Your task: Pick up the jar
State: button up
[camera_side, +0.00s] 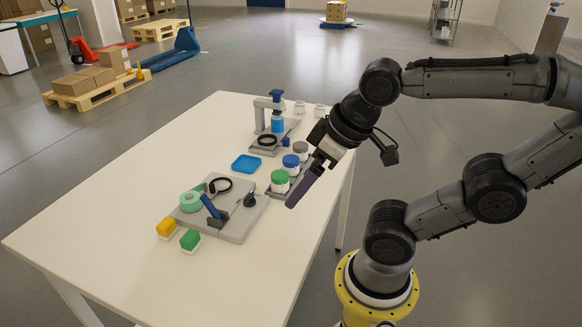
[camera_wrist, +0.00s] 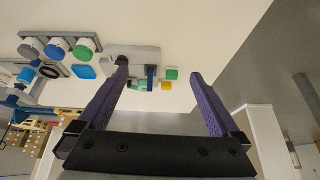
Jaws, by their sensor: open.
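Three jars stand in a row in a grey holder (camera_side: 272,193): one with a green lid (camera_side: 280,177), one with a blue lid (camera_side: 291,160) and one with a grey lid (camera_side: 300,147). In the wrist view the green-lidded jar (camera_wrist: 85,48), blue-lidded jar (camera_wrist: 57,48) and grey-lidded jar (camera_wrist: 31,47) lie at the upper left, outside my fingers. My gripper (camera_side: 291,204) has purple fingers, open and empty, above the table's right edge beside the green-lidded jar. The open fingers (camera_wrist: 160,74) also show in the wrist view. Which jar is meant cannot be told.
A grey tray (camera_side: 240,232) holds a green tape roll, a dark ring and blue-handled tools. Yellow (camera_side: 166,228) and green (camera_side: 190,239) blocks sit beside it. The table's left is clear.

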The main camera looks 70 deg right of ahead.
jog(key=w+d+r+m, duration=0.3)
jog(key=w+r+m, duration=0.2)
jog(key=w+r, duration=0.1)
jog(key=m+g, duration=0.6)
jog(key=m, duration=0.4)
send_over(291, 159)
notch_tip(291, 159, down, 10)
notch_tip(291, 159, down, 13)
jog(key=shift+f, duration=0.2)
jog(key=c, duration=1.5)
